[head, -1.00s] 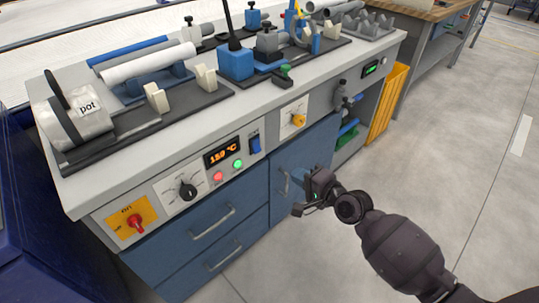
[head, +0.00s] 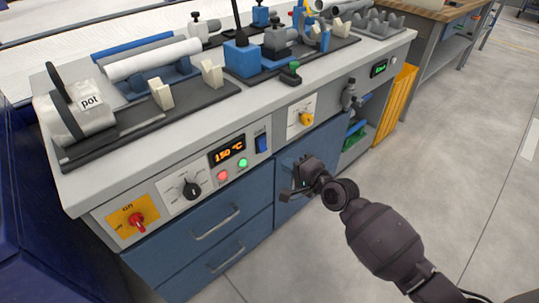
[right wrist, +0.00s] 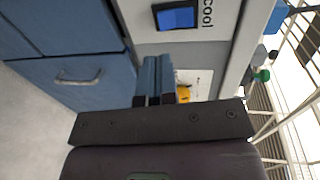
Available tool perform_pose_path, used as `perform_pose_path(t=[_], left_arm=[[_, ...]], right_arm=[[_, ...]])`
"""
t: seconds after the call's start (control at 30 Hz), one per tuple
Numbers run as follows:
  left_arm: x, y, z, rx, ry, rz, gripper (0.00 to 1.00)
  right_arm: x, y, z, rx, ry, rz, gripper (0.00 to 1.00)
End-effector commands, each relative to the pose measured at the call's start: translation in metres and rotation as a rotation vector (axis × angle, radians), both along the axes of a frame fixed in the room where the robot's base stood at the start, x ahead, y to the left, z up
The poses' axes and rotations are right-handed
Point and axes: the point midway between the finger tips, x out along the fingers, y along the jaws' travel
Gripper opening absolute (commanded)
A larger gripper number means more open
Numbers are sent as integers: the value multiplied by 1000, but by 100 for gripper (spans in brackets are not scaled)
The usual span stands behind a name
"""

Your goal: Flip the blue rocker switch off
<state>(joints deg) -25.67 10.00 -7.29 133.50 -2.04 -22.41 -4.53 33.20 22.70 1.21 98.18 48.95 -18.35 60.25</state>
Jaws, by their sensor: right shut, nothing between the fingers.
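The blue rocker switch (head: 262,144) sits on the light front panel, to the right of the 150 °C display; a label above it reads "cool" in the right wrist view. It shows large in the right wrist view (right wrist: 177,16), just beyond the fingertips. My right gripper (head: 286,194) is in front of the blue cabinet door, below and to the right of the switch, apart from it. Its two fingers (right wrist: 158,60) are together and empty, pointing toward the panel. My left gripper is not in view.
A red button (head: 222,176) and a green button (head: 243,163) lie left of the switch. A yellow knob (head: 306,119) is to its right, a black dial (head: 192,189) and red rotary switch (head: 137,219) further left. Drawer handles (head: 217,222) stick out below. The floor at right is clear.

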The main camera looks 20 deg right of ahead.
Motion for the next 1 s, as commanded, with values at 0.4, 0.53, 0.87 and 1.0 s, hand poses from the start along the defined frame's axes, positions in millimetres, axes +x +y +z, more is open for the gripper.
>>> perform_pose_path(t=[0.4,0.53,0.87,1.0], left_arm=[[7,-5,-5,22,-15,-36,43],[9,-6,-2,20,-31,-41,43],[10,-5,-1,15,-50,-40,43],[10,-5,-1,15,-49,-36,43]], right_arm=[[53,20,-16,1,6,0,0],[64,23,-17,-1,5,0,0],[73,26,-15,0,0,0,0],[73,26,-15,0,0,0,0]])
